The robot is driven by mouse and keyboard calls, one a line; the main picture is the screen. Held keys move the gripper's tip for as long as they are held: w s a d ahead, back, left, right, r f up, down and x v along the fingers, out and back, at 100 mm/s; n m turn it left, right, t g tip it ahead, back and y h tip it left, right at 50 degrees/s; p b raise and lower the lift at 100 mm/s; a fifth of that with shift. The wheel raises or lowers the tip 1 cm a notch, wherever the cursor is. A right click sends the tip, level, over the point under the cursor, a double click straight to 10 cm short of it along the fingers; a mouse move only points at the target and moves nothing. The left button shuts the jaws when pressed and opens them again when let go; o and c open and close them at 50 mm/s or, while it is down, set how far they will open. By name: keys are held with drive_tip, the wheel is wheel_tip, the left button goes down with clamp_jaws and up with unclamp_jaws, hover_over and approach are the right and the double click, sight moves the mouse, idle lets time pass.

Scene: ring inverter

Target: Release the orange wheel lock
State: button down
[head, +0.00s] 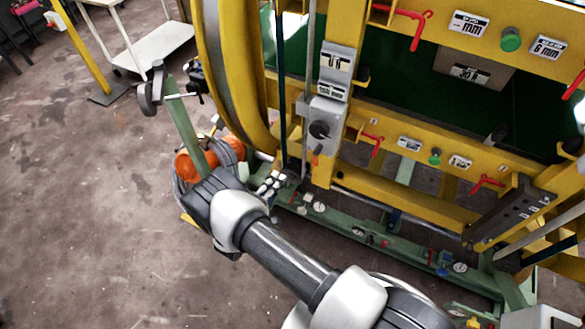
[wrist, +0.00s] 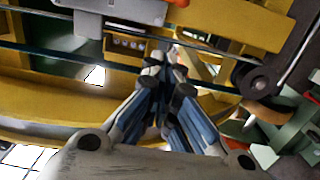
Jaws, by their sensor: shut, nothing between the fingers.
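A large orange part (head: 190,164) shows in the head view, beside the curved yellow ring and partly behind my arm. A small orange lever (head: 316,153) hangs below the grey switch box. I cannot tell for certain which of these is the wheel lock. My gripper (wrist: 166,68) is shut and empty in the wrist view, its fingertips close together in front of yellow frame parts. In the head view its pale fingers (head: 270,184) show at the foot of the ring, right of the large orange part. An orange-tan piece (wrist: 260,113) lies right of the fingers in the wrist view, apart from them.
The yellow ring (head: 225,75) and green base rail (head: 340,222) crowd the space around my gripper. A black round part (wrist: 256,84) is to the right of the fingertips. The brown floor on the left is mostly clear, with a white cart (head: 155,48) farther back.

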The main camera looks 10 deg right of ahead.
sight(317, 156)
drive_tip(key=w+d+b, duration=0.1)
drive_tip(key=w+d, duration=0.4)
drive_tip(key=d, duration=0.4)
drive_tip(key=shift+w+d, duration=0.3)
drive_tip(key=shift+w, duration=0.1)
drive_tip(key=shift+f+n+b, duration=0.1)
drive_tip(key=shift+n+b, duration=0.2)
drive_tip(key=shift+b, duration=0.05)
drive_tip(key=shift+s+d, duration=0.1)
